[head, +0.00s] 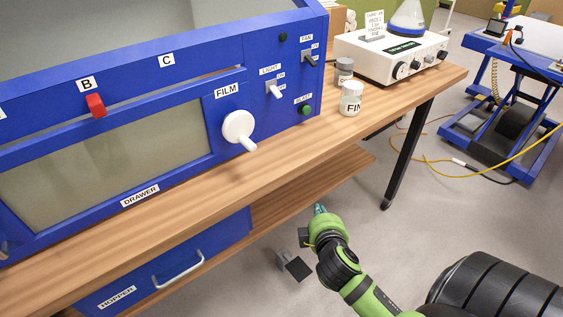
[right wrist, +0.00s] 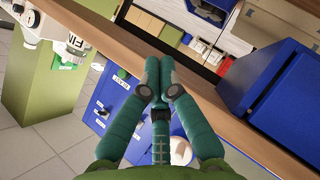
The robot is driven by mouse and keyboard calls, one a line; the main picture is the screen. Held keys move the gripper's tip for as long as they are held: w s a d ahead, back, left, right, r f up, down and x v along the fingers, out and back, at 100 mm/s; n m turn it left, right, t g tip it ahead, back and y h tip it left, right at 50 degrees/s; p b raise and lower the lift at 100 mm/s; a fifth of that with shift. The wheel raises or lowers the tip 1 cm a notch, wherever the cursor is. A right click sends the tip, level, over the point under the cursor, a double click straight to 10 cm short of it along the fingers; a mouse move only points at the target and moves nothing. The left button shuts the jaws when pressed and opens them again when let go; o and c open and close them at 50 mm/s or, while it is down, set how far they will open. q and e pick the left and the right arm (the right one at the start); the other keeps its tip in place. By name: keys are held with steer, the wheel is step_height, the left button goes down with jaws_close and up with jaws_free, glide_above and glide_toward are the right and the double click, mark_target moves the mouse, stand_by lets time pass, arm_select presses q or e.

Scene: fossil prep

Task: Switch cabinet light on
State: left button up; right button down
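The blue cabinet (head: 235,75) stands on the wooden bench. Its light switch (head: 274,90), a pale toggle under the LIGHT label, has its lever pointing down, away from the upper ON mark. My right gripper (head: 319,208) is below and to the right of the switch in the head view, in front of the bench edge and apart from the cabinet. In the right wrist view its teal fingers (right wrist: 158,62) lie together with nothing seen between them. I cannot make out the light switch in that view. My left gripper is not in view.
Two jars, one a white jar (head: 351,98), stand right of the cabinet. The bench edge (head: 330,140) lies between gripper and cabinet.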

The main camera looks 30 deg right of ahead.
steer(key=w+d+r+n+t, duration=0.2)
steer(key=w+r+n+t, duration=0.25)
steer(key=r, duration=0.25)
steer(key=w+d+r+n+t, duration=0.2)
steer(key=w+r+n+t, duration=0.1)
steer(key=r+n, duration=0.4)
steer(key=n+y, duration=0.8)
steer(key=n, duration=1.1)
glide_toward(276, 92)
step_height(276, 92, down, 4)
steer(key=s, duration=0.1)
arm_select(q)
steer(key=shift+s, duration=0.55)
arm_select(e)
steer(key=shift+s+d+t, duration=0.2)
steer(key=shift+d+t, duration=0.15)
steer(key=shift+d, duration=0.1)
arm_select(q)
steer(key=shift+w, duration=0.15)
arm_select(e)
steer(key=shift+m, duration=0.25)
steer(key=w, duration=0.6)
steer(key=w+a+r, duration=0.1)
steer(key=w, duration=0.3)
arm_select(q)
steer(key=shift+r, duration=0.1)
